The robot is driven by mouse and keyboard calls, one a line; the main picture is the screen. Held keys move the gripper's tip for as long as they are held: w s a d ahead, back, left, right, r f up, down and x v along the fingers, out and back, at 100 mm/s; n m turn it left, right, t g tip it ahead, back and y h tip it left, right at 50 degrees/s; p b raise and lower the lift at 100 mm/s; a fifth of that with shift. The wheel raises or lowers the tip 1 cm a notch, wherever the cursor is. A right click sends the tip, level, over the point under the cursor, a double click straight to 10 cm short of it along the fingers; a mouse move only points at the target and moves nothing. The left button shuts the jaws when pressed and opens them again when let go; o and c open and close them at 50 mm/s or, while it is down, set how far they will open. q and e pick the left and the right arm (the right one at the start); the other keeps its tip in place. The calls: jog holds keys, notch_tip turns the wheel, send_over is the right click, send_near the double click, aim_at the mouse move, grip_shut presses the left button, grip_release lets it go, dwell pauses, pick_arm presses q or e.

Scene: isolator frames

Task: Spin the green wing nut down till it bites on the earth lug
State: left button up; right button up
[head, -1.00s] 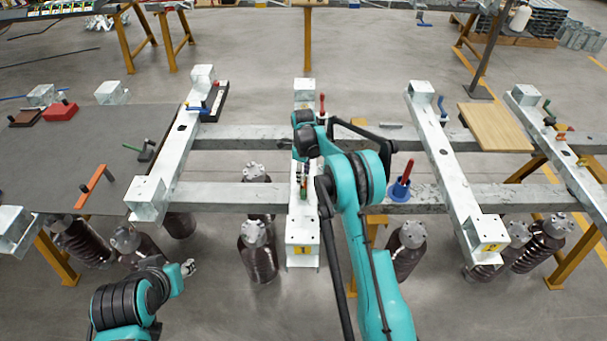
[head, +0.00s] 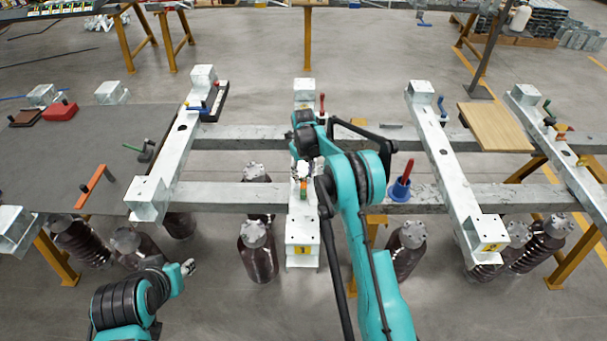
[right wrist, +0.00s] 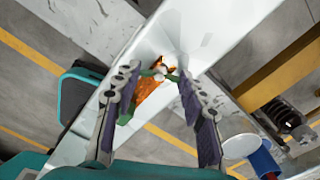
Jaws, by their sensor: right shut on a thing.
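The green wing nut (right wrist: 160,73) shows in the right wrist view between the fingertips of my right gripper (right wrist: 157,76). The gripper is shut on it, one finger at each wing. A pale stud end shows at its middle. The orange-brown earth lug (right wrist: 150,92) lies just below the nut on the white steel beam (right wrist: 195,35). Whether nut and lug touch cannot be told. In the head view my right gripper (head: 304,176) is over the middle beam and largely hides the nut. My left gripper (head: 188,267) hangs at lower left, apart from the frame; its jaw opening is too small to read.
A blue cup with a red handle (head: 400,188) stands on the front rail to the right of my right arm. A red-handled tool (head: 322,104) stands behind the gripper. A wooden board (head: 495,127) lies at right. Dark ribbed insulators (head: 258,255) stand below the frame.

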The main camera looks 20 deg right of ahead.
dwell(0.4)
jog(key=o, duration=1.2)
jog(key=shift+c, duration=0.2)
notch_tip(320, 180, up, 12)
